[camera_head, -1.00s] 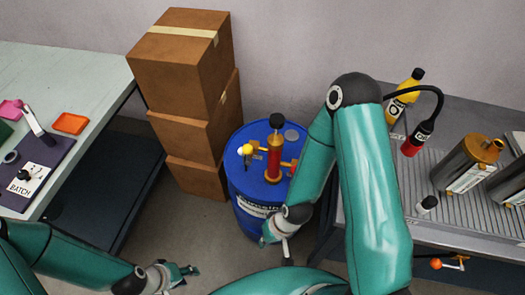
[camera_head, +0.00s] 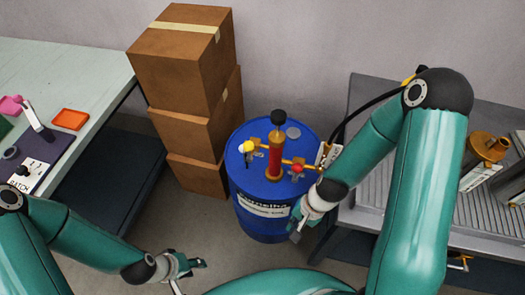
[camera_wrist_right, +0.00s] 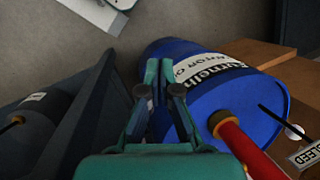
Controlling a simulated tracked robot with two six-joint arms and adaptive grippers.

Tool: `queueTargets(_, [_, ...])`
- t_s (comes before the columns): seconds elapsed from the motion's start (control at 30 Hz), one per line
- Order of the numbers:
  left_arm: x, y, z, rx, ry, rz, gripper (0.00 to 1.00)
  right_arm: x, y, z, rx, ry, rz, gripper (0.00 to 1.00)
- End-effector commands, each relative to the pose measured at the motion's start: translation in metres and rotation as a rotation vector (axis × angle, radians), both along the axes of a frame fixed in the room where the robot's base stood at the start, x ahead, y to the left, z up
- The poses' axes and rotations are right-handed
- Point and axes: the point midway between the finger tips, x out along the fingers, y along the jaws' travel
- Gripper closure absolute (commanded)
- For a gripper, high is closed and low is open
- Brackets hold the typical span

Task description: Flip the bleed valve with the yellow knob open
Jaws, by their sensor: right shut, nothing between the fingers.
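The yellow knob (camera_head: 246,147) of the bleed valve sits on the left branch of the pump (camera_head: 275,155), on top of the blue drum (camera_head: 242,192). A red knob (camera_head: 297,168) is on the right branch. My right gripper (camera_head: 296,236) is shut and empty, beside the drum's lower right side, well away from the yellow knob. In the right wrist view its fingers (camera_wrist_right: 161,66) appear in front of the drum's side, and a BLEED tag (camera_wrist_right: 307,154) shows at the right edge. My left gripper (camera_head: 204,264) hangs low over the floor; its opening is unclear.
Stacked cardboard boxes (camera_head: 184,80) stand behind and left of the drum. A grey ribbed bench (camera_head: 362,211) with metal canisters (camera_head: 487,149) is on the right, a pale table (camera_head: 80,70) on the left. Bare floor (camera_head: 205,225) lies between the left table and the drum.

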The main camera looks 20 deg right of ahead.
Motion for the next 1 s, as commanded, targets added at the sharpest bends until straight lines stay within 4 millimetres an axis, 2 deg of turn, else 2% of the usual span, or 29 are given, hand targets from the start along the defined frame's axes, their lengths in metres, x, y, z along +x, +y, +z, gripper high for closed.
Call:
queueTargets(0.03, [0.000,0.000,-0.008,0.000,0.000,0.000,0.60,0.009,-0.014,0.013,0.034,0.039,-0.192,1.00])
queueTargets(0.17, [0.000,0.000,-0.017,0.000,0.000,0.000,0.60,0.031,-0.030,0.064,0.219,0.159,-0.683,1.00])
queueTargets(0.23, [0.000,0.000,-0.021,0.000,0.000,0.000,0.60,0.048,-0.035,0.096,0.357,0.196,-0.904,1.00])
queueTargets(0.3, [0.000,0.000,-0.025,0.000,0.000,0.000,0.60,0.064,-0.042,0.128,0.496,0.216,-1.074,1.00])
queueTargets(0.4, [0.000,0.000,-0.028,0.000,0.000,0.000,0.60,0.082,-0.052,0.167,0.666,0.228,-1.230,1.00])
queueTargets(0.5, [0.000,0.000,-0.029,0.000,0.000,0.000,0.60,0.091,-0.057,0.191,0.769,0.232,-1.303,1.00])
queueTargets(0.63, [0.000,0.000,-0.029,0.000,0.000,0.000,0.60,0.095,-0.059,0.200,0.808,0.235,-1.328,1.00])
queueTargets(1.0, [0.000,0.000,-0.030,0.000,0.000,0.000,0.60,0.097,-0.055,0.196,0.805,0.237,-1.322,1.00])
